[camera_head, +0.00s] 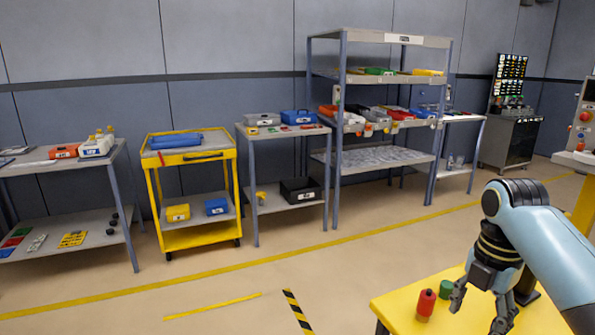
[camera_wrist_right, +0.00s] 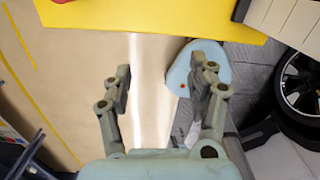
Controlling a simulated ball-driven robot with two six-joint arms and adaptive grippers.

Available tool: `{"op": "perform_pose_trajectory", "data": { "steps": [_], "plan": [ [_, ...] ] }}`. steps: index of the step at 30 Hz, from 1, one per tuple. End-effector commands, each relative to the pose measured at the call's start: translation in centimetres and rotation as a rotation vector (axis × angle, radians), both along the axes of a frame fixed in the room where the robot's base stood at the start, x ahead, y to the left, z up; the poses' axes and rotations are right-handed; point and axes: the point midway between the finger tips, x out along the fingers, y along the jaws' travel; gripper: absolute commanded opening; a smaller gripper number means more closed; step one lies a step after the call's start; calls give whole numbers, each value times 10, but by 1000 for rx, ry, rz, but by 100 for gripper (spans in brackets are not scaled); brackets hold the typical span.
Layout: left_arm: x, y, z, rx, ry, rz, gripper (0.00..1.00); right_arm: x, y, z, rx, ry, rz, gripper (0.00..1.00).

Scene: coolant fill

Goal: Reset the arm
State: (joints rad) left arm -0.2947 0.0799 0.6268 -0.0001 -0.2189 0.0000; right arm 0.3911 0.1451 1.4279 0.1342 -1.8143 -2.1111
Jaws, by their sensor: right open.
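My right arm comes in from the right in the head view, bent at the elbow, with its gripper (camera_head: 478,310) pointing down in front of the yellow table (camera_head: 400,304). In the right wrist view the same gripper (camera_wrist_right: 164,72) has its two fingers spread apart, with nothing held between them. A red bottle-like item (camera_head: 426,304) and a green cylinder (camera_head: 446,289) stand on the yellow table, just left of the gripper in the picture. I cannot tell the exact height of the gripper over the table. My left gripper is in neither view.
A yellow cart (camera_head: 194,238), a grey shelf unit (camera_head: 343,130) and grey side tables (camera_head: 125,215) line the back wall. A dark tool cabinet (camera_head: 511,140) stands at the back right. The floor (camera_head: 230,285) between them and the yellow table is clear, marked with yellow lines.

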Motion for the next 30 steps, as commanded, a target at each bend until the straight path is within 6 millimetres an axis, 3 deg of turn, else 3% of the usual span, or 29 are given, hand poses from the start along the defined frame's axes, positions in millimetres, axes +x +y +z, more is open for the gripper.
{"op": "perform_pose_trajectory", "data": {
  "steps": [14,22,30],
  "plan": [
    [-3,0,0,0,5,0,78,-55,6,-23,-15,-68,-415,59],
    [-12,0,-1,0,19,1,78,-125,14,-28,21,-160,-917,59],
    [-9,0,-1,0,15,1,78,-197,24,-6,125,-245,-1463,59]
  ]
}}
